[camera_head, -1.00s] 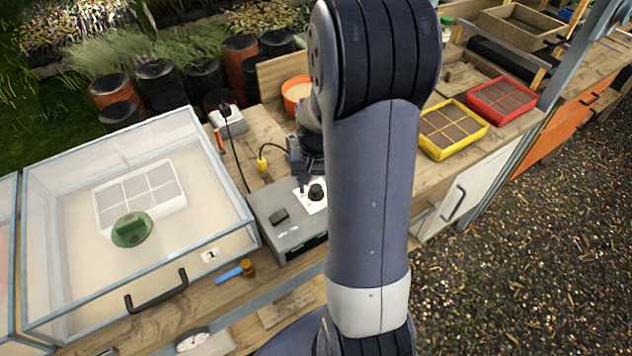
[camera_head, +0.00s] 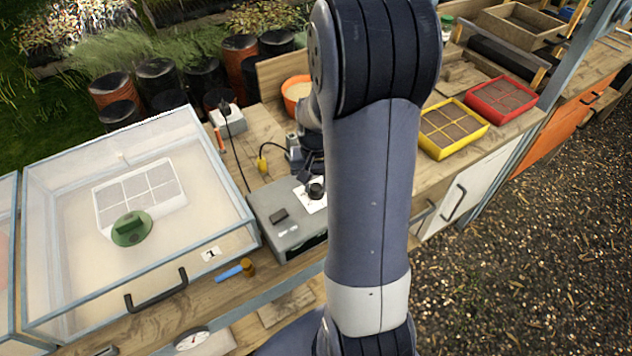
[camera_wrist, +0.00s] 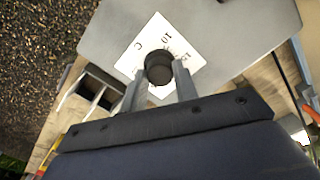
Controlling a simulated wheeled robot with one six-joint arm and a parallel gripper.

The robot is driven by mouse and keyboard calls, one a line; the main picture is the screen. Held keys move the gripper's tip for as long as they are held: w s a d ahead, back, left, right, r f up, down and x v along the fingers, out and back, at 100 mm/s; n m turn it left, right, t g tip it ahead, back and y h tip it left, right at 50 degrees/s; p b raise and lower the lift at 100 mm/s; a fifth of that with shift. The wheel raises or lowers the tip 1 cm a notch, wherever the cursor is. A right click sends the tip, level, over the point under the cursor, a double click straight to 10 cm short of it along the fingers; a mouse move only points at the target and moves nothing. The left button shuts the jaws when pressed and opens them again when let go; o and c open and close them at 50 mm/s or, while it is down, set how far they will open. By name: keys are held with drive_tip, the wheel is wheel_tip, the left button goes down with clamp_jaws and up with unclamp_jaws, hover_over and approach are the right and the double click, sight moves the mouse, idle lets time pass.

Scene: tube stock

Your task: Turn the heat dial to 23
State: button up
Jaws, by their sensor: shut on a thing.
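The heat dial is a black round knob (camera_wrist: 160,67) on a white scale card (camera_wrist: 142,46) on top of a grey control box (camera_head: 288,238). In the head view the knob (camera_head: 316,190) shows just left of my arm. My gripper (camera_wrist: 160,76) is shut on the knob, with one finger on each side of it. Some printed numbers show on the card in the wrist view, turned and too small to read surely. The knob's pointer and its setting cannot be made out.
Yellow (camera_head: 453,150) and red (camera_head: 503,84) seed trays stand right.

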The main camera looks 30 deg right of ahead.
sight(316, 186)
drive_tip(key=m+b, duration=0.1)
drive_tip(key=m, duration=0.2)
drive_tip(key=shift+m+b, duration=0.3)
drive_tip(key=shift+m, duration=1.5)
drive_tip(key=o, duration=1)
drive_tip(key=shift+c, duration=0.2)
wheel_tip(316, 186, up, 11)
drive_tip(key=shift+b, duration=0.3)
drive_tip(key=shift+f, duration=0.2)
